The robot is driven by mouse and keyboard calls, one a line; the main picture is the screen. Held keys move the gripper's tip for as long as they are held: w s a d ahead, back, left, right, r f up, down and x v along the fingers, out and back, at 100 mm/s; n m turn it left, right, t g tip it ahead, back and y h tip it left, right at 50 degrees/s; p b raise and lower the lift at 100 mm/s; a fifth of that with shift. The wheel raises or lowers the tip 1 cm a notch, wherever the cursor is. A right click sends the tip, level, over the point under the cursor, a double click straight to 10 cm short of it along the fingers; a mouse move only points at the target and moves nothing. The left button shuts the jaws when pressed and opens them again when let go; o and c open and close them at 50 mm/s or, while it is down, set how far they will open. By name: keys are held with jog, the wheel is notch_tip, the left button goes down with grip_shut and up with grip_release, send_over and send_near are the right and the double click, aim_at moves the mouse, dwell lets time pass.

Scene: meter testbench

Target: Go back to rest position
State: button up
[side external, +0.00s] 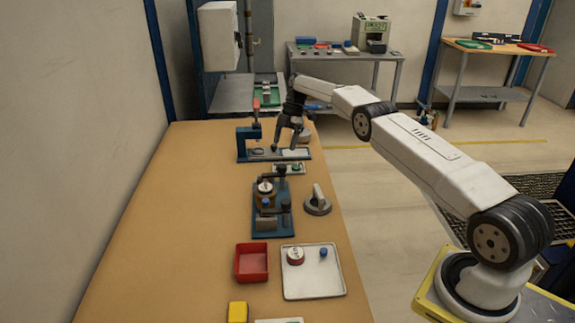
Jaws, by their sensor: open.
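My gripper (285,146) is dark, at the end of my white arm, and reaches in over the far right part of the bench. Its fingers point down, open, with nothing seen between them. They are above or beside the base of a blue press-like fixture (243,145) with a red-topped handle. I cannot tell how high the fingertips are. A second blue fixture (271,222) with black clamps holds a round, white-faced meter (265,188).
A grey knobbed stand (317,205) sits right of the second fixture. Nearer are a red bin (240,263), a white tray (315,287) with a red-and-white round part (295,256) and blue cap (323,252), and a yellow block (237,312). The bench's left side (165,220) is clear.

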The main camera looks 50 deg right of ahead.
jog(key=shift+r, duration=0.7)
jog(key=s+a+r+m+h, duration=0.2)
jog(key=s+a+m, duration=0.2)
jog(key=a+m, duration=0.15)
jog(key=s+a+r+m+h, duration=0.1)
jog(key=s+a+r+m, duration=0.2)
jog(key=s+a+m, duration=0.3)
jog(key=s+a+f+m+t, duration=0.1)
jog(key=s+a+m, duration=0.2)
jog(key=s, duration=0.8)
jog(key=s+a+f+m+t+h, duration=0.1)
jog(key=s+a+m, duration=0.2)
jog(key=s+a, duration=0.3)
jog(key=s, duration=0.5)
jog(key=shift+f+m+t, duration=0.3)
jog(key=shift+m, duration=0.05)
